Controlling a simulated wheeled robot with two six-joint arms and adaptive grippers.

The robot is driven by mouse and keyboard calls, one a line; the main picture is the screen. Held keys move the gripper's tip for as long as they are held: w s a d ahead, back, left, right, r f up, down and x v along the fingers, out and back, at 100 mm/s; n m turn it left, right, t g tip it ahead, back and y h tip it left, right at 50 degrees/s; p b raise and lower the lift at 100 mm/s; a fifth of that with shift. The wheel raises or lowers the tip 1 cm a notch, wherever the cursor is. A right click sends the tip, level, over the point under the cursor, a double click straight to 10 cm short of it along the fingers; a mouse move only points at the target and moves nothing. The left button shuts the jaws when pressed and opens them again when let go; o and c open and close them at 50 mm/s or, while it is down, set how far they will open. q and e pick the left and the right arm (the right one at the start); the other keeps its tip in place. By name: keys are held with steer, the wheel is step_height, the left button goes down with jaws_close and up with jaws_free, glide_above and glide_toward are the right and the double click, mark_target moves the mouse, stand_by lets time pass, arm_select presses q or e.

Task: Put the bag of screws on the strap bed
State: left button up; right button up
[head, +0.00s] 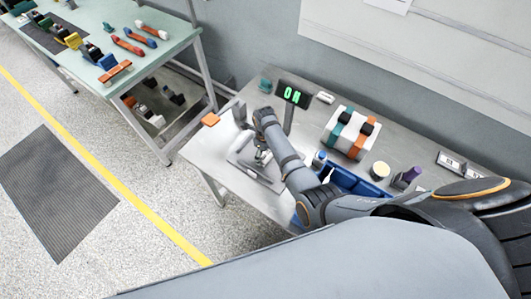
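My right arm reaches across the grey metal bench from the right. Its gripper (262,158) points down over a light grey plate-like fixture (243,160) near the bench's left end. The fingers are small and partly covered by the arm, so I cannot tell whether they are open or shut or hold anything. I cannot make out a bag of screws. A white block with teal, orange and black bands (338,127) stands at the back middle of the bench; I cannot tell whether it is the strap bed. My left gripper is not in view.
A display reading "ON" (293,95) stands on a post behind my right arm. A blue bin (355,183), a cream round container (380,171) and a purple-topped item (411,174) are to the right. A second table (95,80) holds several tools. Floor at left is open.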

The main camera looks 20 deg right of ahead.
mark_target(266, 154)
steer(key=shift+o, duration=1.2)
steer(key=shift+w, duration=0.1)
steer(key=shift+o, duration=0.5)
steer(key=shift+d, duration=0.15)
steer(key=shift+r, duration=0.25)
step_height(266, 154, up, 7)
steer(key=p, duration=0.7)
steer(key=shift+f, duration=0.1)
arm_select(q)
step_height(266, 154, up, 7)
arm_select(e)
step_height(266, 154, up, 5)
steer(key=shift+r, duration=0.1)
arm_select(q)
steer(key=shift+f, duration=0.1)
